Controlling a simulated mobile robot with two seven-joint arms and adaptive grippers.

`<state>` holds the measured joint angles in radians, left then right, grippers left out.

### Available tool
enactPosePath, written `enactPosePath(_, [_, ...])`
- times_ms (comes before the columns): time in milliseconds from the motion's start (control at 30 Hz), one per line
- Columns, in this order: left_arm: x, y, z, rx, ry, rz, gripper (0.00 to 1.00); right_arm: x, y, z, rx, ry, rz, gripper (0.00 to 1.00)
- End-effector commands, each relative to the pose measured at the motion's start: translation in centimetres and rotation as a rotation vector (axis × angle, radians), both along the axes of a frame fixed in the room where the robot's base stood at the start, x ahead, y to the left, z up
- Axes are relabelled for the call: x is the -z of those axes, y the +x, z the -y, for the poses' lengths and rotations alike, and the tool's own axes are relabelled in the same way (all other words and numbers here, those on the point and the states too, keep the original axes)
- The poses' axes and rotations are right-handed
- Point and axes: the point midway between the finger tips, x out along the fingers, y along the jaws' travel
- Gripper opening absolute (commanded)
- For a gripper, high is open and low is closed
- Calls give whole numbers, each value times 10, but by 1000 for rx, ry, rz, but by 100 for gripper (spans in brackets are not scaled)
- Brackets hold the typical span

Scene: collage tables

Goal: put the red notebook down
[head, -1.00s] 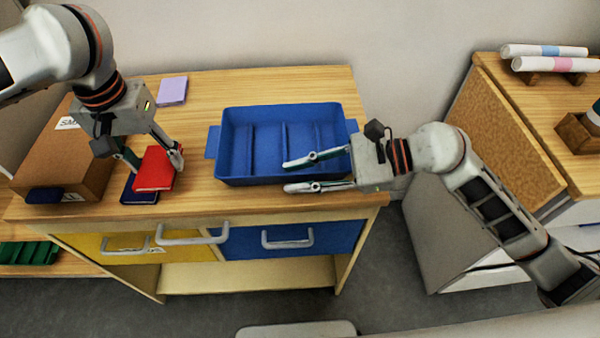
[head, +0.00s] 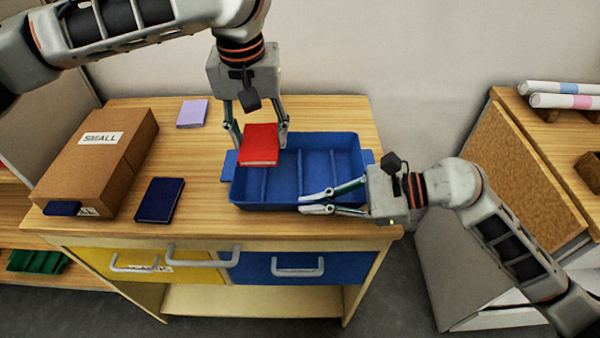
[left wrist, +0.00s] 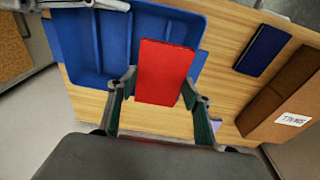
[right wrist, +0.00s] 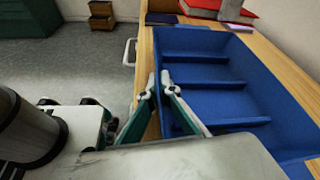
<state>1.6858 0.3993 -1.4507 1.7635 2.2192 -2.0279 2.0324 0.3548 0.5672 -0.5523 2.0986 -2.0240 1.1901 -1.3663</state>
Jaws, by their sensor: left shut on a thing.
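The red notebook (head: 259,145) is held in my left gripper (head: 260,138), whose fingers are shut on its two sides. In the head view it appears over the left back part of the blue tray (head: 240,204). The left wrist view shows the notebook (left wrist: 163,72) between the fingers, with the tray (left wrist: 82,38) behind it. It looks raised above the tray; the exact height is unclear. My right gripper (head: 303,203) is at the tray's front wall. In the right wrist view its fingertips (right wrist: 158,82) lie close together on either side of the rim; whether they pinch it is unclear.
A dark blue notebook (head: 160,200) lies on the table left of the tray, and a lilac notebook (head: 193,113) lies behind. A brown box labelled SMALL (head: 85,165) stands at the left. Bare wood (head: 205,185) lies between the dark blue notebook and the tray.

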Motion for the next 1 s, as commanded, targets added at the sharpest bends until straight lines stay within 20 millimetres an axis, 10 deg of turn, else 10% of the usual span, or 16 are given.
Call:
enactPosePath(300, [-24, 3, 69, -7, 23, 28, 27, 0, 0, 0, 0, 0, 0, 0])
enactPosePath(1000, [58, 2, 75, -10, 24, 26, 27, 0, 0, 0, 0, 0, 0, 0])
